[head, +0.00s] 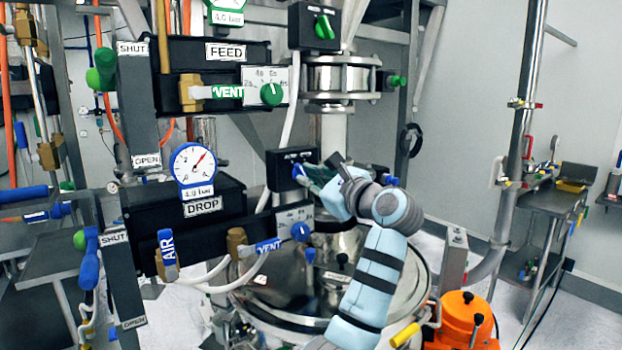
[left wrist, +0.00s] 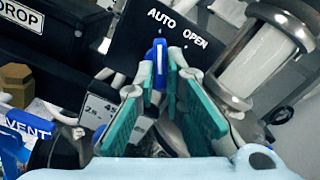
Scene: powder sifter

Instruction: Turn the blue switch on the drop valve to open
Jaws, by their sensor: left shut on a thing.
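The drop valve's black switch box (head: 281,168) is at the middle of the head view, lettered AUTO and OPEN; the box (left wrist: 120,62) also fills the upper middle of the left wrist view. Its blue switch (head: 297,171) is partly hidden by my gripper. In the left wrist view the blue switch (left wrist: 158,58) stands roughly upright, below the AUTO lettering and left of OPEN. My left gripper (head: 312,176) has its teal finger pads (left wrist: 160,88) on both sides of the switch and is shut on it. My right gripper is not in view.
The black DROP panel (head: 190,215) with gauge and VENT lever (head: 268,246) stands left of the gripper. A steel vessel lid (head: 290,285) lies below. A steel pipe clamp (head: 340,78) is above. A side bench (head: 550,200) stands at the right.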

